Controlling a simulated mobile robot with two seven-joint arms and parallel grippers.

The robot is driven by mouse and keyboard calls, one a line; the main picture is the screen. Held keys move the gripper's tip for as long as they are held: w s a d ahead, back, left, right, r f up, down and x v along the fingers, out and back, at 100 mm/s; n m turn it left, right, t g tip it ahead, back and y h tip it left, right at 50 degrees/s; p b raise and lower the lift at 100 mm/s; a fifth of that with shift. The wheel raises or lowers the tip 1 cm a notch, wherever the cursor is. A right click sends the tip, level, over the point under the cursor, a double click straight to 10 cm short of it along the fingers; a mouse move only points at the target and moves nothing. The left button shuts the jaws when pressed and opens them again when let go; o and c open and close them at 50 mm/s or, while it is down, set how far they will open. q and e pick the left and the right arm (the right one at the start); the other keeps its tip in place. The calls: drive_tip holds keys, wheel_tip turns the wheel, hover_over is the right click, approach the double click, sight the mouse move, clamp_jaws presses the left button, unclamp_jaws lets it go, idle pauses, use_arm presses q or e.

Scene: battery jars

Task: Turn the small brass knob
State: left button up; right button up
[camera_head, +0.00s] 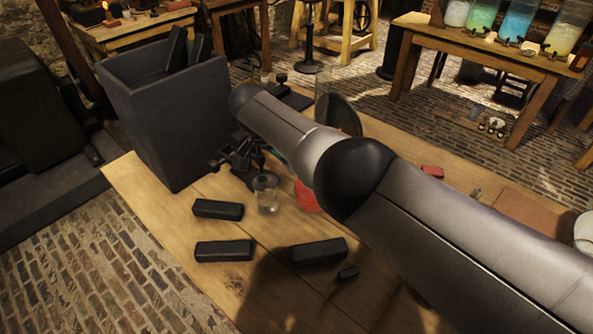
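I cannot pick out a small brass knob in this view; my arm hides a large part of the table. My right arm comes in from the right and reaches across the table. At its far end is my dark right gripper (242,168), just right of a tall grey bin and behind a small clear glass jar (267,194). Its fingers blend with dark parts around them, so I cannot tell whether they are open or shut. My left gripper is not in view.
The grey bin (165,125) holds dark blocks upright. Black blocks (224,251) lie on the wooden table (140,192). A red object (305,196) is partly hidden by my arm. A dark round disc (340,114) stands behind it. Jars of coloured liquid (518,22) stand on a far table.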

drive_tip(key=p+v, duration=0.3)
drive_tip(key=v, duration=1.2)
drive_tip(key=shift+p, duration=0.3)
drive_tip(key=shift+r, duration=0.15)
drive_tip(key=shift+c, duration=0.2)
